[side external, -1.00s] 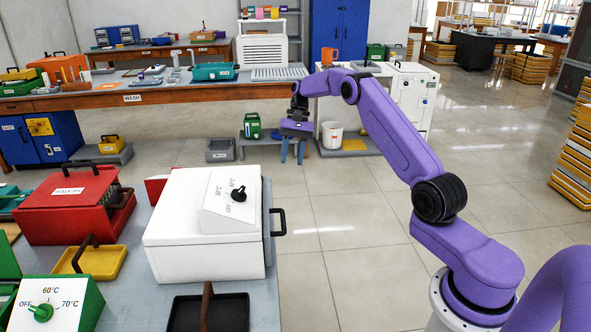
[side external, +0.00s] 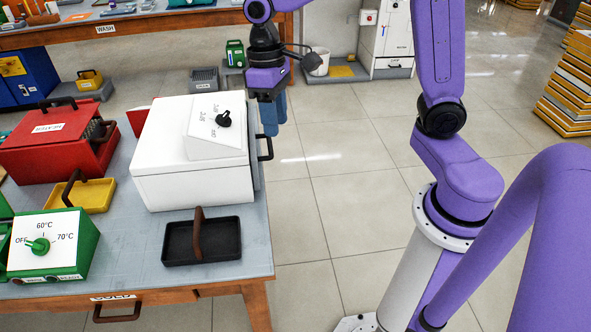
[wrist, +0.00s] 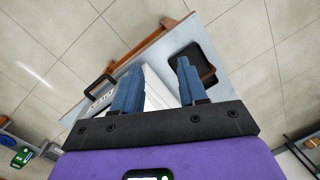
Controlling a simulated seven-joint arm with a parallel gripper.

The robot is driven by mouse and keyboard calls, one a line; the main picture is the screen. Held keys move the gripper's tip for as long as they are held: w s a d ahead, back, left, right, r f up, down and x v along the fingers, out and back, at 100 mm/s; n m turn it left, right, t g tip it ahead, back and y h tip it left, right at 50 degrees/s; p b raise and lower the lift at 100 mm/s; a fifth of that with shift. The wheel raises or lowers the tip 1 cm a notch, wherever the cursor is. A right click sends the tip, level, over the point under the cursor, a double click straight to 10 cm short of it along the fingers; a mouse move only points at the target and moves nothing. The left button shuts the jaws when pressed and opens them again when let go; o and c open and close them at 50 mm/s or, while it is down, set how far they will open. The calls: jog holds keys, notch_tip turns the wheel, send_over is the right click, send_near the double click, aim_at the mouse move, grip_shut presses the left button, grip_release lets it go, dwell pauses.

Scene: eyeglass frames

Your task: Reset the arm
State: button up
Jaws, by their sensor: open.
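My gripper (side external: 270,114) is at the right edge of the near bench, beside the white box (side external: 192,182) with its dial and black side handle. Its blue fingers point down, close to the box's right side; I cannot tell whether they touch it. In the wrist view my gripper (wrist: 157,85) has its two blue fingers spread apart with nothing held between them. The white box (wrist: 152,92) shows beyond and between the fingers, partly hidden by them.
A black tray (side external: 180,255) with a brown handle sits in front of the white box. A red heater box (side external: 45,150), a yellow tray (side external: 95,197) and a green dial box (side external: 75,262) stand to the left. Open floor (side external: 345,215) lies right of the bench.

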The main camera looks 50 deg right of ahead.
jog(key=s+d+f+n+t, duration=0.1)
jog(key=s+n, duration=0.3)
jog(key=s, duration=0.6)
jog(key=s+d+f+n, duration=0.1)
jog(key=s+n, duration=0.3)
jog(key=s, duration=0.6)
jog(key=shift+s+d+n+t, duration=0.15)
jog(key=shift+d+n+t, duration=0.2)
jog(key=shift+d, duration=0.35)
